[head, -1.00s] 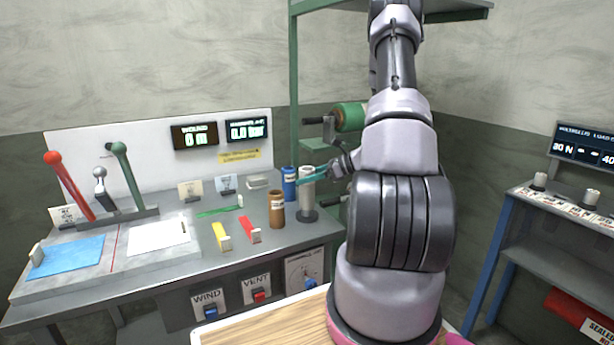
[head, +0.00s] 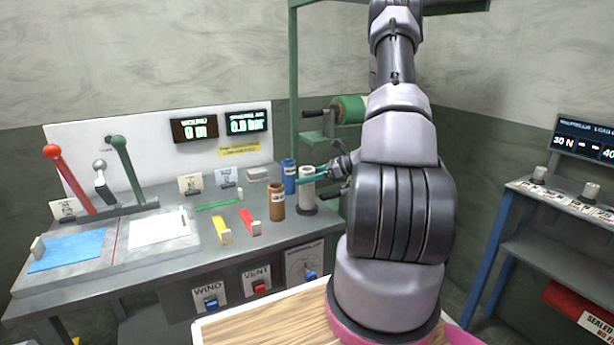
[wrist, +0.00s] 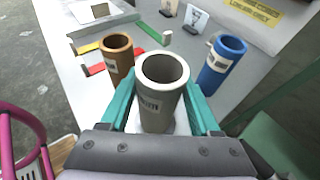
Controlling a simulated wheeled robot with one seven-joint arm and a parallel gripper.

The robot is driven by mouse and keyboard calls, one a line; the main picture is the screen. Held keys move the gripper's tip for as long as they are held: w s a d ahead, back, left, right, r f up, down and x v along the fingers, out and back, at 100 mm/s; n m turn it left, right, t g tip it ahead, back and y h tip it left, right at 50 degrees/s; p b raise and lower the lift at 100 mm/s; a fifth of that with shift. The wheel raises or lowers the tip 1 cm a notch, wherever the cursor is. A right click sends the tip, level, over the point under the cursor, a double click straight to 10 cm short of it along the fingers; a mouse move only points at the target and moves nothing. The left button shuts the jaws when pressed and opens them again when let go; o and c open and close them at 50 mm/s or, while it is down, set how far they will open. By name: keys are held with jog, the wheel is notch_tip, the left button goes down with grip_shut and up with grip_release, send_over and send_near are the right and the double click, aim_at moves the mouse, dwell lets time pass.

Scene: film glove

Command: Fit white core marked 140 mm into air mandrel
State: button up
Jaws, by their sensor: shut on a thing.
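The white core (head: 307,188) stands upright near the bench's right end, over a dark round base (head: 305,209). In the wrist view the white core (wrist: 160,95) is a hollow tube with an open top and a label too small to read. My gripper (head: 313,174) has teal fingers, one on each side of it, and is shut on it. The brown core (wrist: 117,58) and the blue core (wrist: 222,63) stand apart on either side. I cannot tell for certain which part is the air mandrel. A green roll (head: 350,109) on a dark shaft sits on the green frame.
A green post (head: 294,100) rises behind the cores. A shelf unit (head: 540,240) stands at the right. The wooden-topped surface (head: 265,325) is in front.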

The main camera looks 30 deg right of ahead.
jog(key=shift+f, duration=0.1)
jog(key=o, duration=1.4)
jog(key=shift+d, duration=0.1)
jog(key=v, duration=1)
jog(key=shift+s+d, duration=0.2)
jog(key=shift+s, duration=0.1)
